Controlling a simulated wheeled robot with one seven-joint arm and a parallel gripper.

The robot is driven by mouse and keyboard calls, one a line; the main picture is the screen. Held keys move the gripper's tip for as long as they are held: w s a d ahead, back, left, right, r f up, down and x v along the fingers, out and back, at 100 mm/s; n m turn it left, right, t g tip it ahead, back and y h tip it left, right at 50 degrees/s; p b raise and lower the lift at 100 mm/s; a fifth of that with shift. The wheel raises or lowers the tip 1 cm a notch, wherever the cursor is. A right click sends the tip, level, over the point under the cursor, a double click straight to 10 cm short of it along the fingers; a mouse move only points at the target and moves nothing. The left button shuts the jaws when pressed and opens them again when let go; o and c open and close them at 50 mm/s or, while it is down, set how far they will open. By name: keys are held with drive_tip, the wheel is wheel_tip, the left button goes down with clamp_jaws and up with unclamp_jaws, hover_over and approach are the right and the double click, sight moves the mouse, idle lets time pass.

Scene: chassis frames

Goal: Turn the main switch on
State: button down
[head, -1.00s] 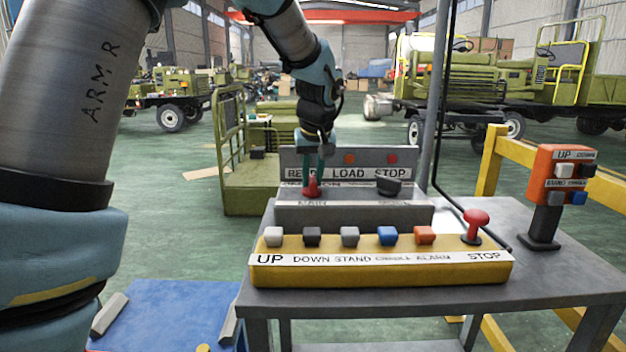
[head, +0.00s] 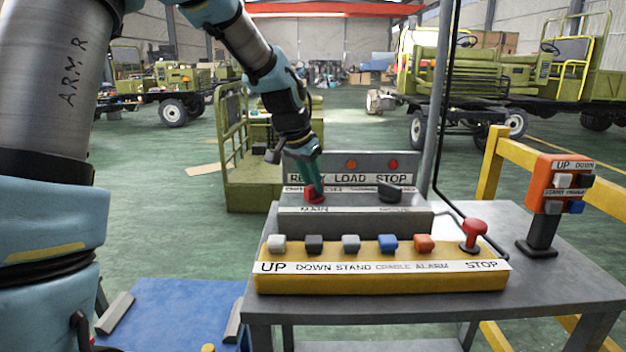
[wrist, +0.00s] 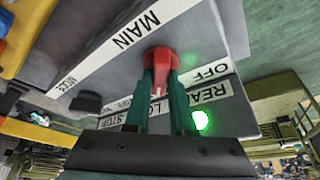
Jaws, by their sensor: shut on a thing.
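The main switch is a red knob (head: 314,197) above the MAIN label on the grey console (head: 355,222). It also shows in the wrist view (wrist: 160,60), beside the MAIN and OFF labels. My gripper (head: 317,185) is shut on this red knob from above, its green fingers (wrist: 160,88) on either side. The gripper leans, its wrist up and to the left of the knob in the head view. A green lamp (wrist: 201,120) glows by the READY label in the wrist view; in the head view my gripper hides that spot.
A black knob (head: 390,192) sits right of the red one. In front is a yellow button box (head: 380,280) with several buttons and a red STOP mushroom (head: 474,232). An orange control box (head: 560,185) stands at the table's right. A grey post (head: 437,110) rises behind.

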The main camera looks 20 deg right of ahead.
drive_tip(key=shift+m+g, duration=0.3)
drive_tip(key=shift+m, duration=0.3)
drive_tip(key=c, duration=0.8)
unclamp_jaws()
drive_tip(key=shift+o, duration=0.2)
drive_tip(key=shift+r, duration=0.1)
drive_tip(key=b+v, duration=0.1)
drive_tip(key=v, duration=0.9)
drive_tip(key=shift+a+r+b, duration=0.15)
drive_tip(key=shift+r+b, duration=0.1)
drive_tip(key=shift+b, duration=0.05)
